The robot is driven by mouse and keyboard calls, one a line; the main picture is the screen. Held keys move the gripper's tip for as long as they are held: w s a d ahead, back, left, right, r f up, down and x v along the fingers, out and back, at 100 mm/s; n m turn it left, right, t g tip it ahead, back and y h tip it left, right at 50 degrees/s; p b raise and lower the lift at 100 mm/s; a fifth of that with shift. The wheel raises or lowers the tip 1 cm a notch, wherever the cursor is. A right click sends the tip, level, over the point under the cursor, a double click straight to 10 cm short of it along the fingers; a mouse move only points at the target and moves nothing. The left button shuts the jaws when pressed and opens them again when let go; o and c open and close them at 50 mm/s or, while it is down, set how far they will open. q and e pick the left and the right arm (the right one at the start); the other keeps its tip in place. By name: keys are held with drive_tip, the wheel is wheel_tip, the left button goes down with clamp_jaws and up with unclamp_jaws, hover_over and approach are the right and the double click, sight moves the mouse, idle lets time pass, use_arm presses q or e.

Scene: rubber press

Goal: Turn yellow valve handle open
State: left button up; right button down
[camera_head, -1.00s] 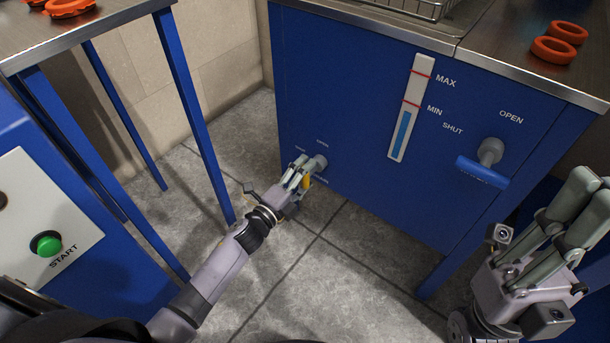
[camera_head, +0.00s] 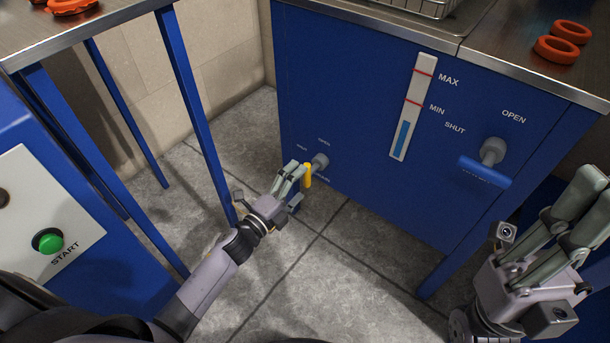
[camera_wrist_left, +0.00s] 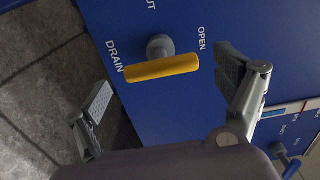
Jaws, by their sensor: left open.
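The yellow valve handle (camera_head: 308,175) is a short bar on a grey stem, low on the blue cabinet front. It stands about upright in the head view, between the OPEN label above and the DRAIN label below. In the left wrist view the handle (camera_wrist_left: 162,68) lies across the picture from near DRAIN toward OPEN. My left gripper (camera_head: 291,176) is just left of the handle. In the wrist view its open fingers (camera_wrist_left: 165,85) are on either side of the handle, with visible gaps. My right gripper (camera_head: 588,205) is away at the lower right; its finger opening is unclear.
A larger blue valve handle (camera_head: 483,172) sticks out at the cabinet's right, near a level gauge (camera_head: 411,110). Blue table legs (camera_head: 194,110) stand left of my left arm. The START panel (camera_head: 45,215) is at far left. Tiled floor (camera_head: 340,270) lies clear below the cabinet.

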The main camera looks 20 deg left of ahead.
use_arm(q)
drive_tip(key=v, duration=0.8)
drive_tip(key=shift+s, duration=0.2)
drive_tip(key=shift+a, duration=0.1)
